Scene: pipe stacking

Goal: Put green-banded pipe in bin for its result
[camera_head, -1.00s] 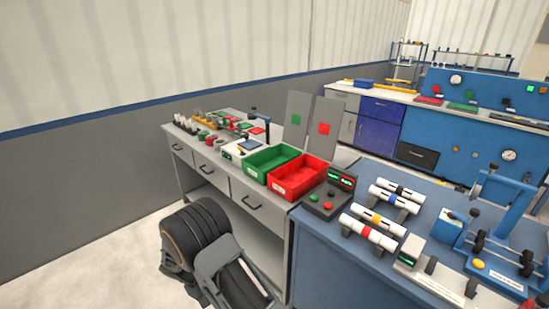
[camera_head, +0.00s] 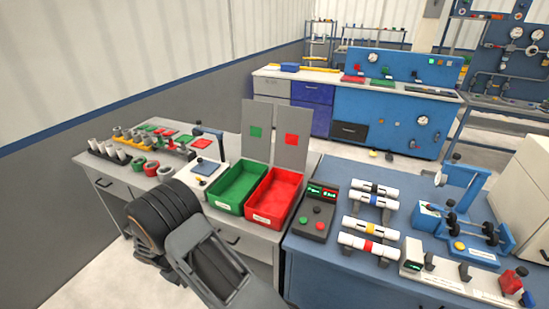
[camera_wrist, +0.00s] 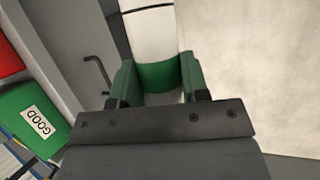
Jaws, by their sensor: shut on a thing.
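My gripper (camera_wrist: 158,72) is shut on the green-banded pipe (camera_wrist: 153,32), a white pipe with a dark ring. The green band sits between the two green fingers. In the head view my arm hides the gripper and pipe. The green bin (camera_head: 238,185) stands on the grey bench, left of the red bin (camera_head: 273,196). In the wrist view the green bin (camera_wrist: 22,103) carries a GOOD label and is left of my gripper; the held pipe is apart from it, over the bench front and floor.
A control box (camera_head: 317,213) with a lit display and red and green buttons stands right of the bins; its text is too small to read. Several white banded pipes (camera_head: 368,245) lie on holders on the blue bench. A small scale (camera_head: 207,170) stands left of the bins.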

